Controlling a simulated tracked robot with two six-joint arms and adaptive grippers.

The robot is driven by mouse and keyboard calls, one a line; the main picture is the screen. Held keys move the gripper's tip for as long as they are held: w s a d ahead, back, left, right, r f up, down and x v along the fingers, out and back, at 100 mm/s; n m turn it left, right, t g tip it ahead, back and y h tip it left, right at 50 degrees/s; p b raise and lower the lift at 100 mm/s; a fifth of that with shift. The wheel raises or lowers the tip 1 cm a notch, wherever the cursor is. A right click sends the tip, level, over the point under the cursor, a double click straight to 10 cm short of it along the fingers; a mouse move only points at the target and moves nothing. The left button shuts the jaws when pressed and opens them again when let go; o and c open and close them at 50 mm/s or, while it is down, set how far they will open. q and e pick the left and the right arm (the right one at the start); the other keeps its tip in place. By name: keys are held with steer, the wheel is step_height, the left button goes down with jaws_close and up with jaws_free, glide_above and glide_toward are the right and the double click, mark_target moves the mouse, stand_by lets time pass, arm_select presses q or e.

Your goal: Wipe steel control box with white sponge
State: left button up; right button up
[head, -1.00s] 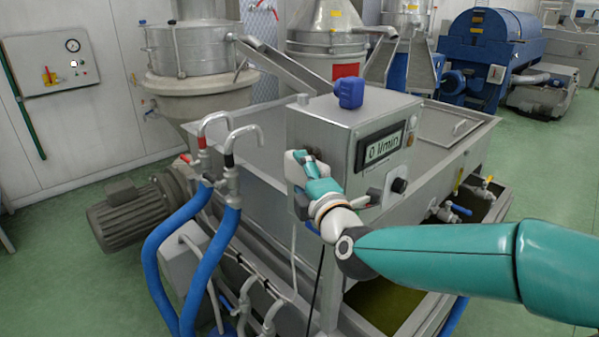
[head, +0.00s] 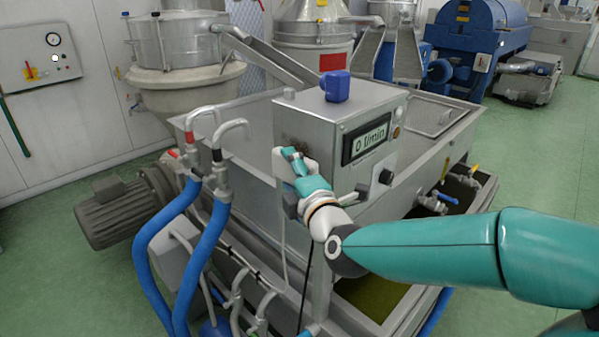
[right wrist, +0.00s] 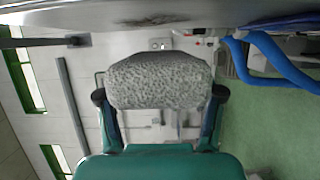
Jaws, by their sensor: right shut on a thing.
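The steel control box (head: 302,128), with a display reading "0 l/min", stands on the metal tank in the head view. My right gripper (head: 293,162) is at the box's left-front face. The right wrist view shows this gripper (right wrist: 160,95) shut on the white sponge (right wrist: 160,82), which looks speckled grey there. In the head view a pale part of the sponge (head: 281,166) shows beside the fingers. A steel surface with a dark smudge (right wrist: 150,19) spans the top of the wrist view. Whether sponge and box touch, I cannot tell. My left gripper is out of view.
A blue mug (head: 336,86) stands on top of the box. Blue hoses (head: 205,262) with bent steel pipes rise left of the box. A black knob (head: 386,177) sticks out below the display. A motor (head: 120,208) is at the left. Green floor is clear at right.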

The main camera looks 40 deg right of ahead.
steer(key=w+a+p, duration=0.1)
steer(key=w+p, duration=0.1)
steer(key=w, duration=0.6)
steer(key=shift+w, duration=0.35)
stand_by(0.4)
steer(key=shift+a, duration=0.1)
steer(key=a+p, duration=0.2)
steer(key=a, duration=0.4)
steer(key=shift+s, duration=0.25)
stand_by(0.3)
steer(key=a+p, duration=0.1)
steer(key=a, duration=0.2)
steer(key=shift+s, duration=0.1)
steer(key=shift+d, duration=0.1)
stand_by(0.7)
